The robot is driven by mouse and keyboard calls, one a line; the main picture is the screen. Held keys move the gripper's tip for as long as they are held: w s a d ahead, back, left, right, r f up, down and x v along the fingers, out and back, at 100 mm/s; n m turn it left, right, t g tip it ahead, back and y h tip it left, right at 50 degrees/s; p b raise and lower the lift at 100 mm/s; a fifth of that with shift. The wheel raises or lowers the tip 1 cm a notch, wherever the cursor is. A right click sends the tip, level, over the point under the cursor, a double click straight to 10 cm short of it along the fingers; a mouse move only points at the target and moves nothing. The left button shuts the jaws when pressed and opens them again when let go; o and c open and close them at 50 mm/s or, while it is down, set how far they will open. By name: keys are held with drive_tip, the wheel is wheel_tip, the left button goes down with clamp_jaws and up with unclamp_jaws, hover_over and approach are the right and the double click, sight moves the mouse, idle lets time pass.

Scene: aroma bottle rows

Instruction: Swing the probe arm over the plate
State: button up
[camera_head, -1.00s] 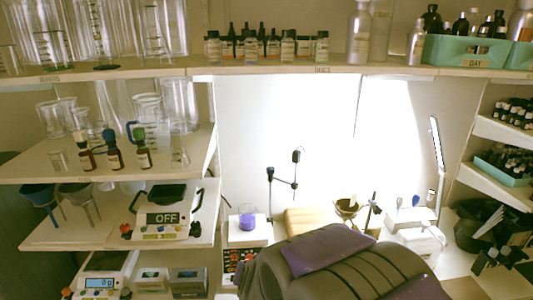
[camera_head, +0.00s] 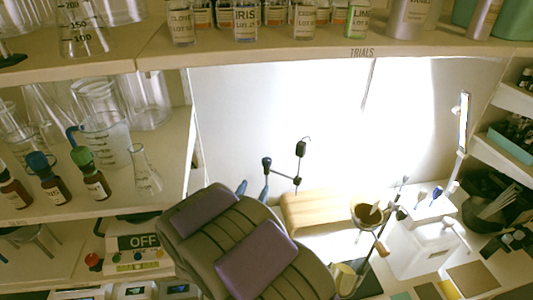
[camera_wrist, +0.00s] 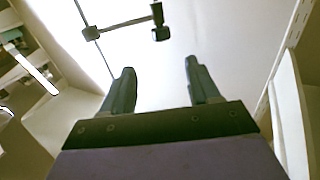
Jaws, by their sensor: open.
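The probe arm (camera_head: 297,181) is a thin dark rod linkage with black joints, standing in front of the bright back panel in the head view. In the wrist view the probe arm (camera_wrist: 160,33) crosses the top of the picture, beyond my fingertips. My gripper (camera_head: 253,189) is below and left of it in the head view, with both fingertips pointing up. In the wrist view my gripper (camera_wrist: 160,82) has its fingers spread, with nothing between them. The plate and the purple beaker are hidden now, apparently behind my arm.
A wooden block (camera_head: 322,207) and a brown bowl on a stand (camera_head: 366,213) are right of my arm. A white machine (camera_head: 420,243) stands further right. Shelves with glassware and dropper bottles (camera_head: 92,176) are at left. A bottle shelf (camera_head: 330,52) runs above.

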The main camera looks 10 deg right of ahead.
sight(268, 158)
drive_tip(key=b+x, duration=0.2)
drive_tip(key=x, duration=1.3)
drive_tip(key=shift+w+f, duration=0.2)
drive_tip(key=shift+w+d+r, duration=0.1)
drive_tip(key=shift+w+d, duration=0.1)
drive_tip(key=shift+w, duration=0.4)
clamp_jaws()
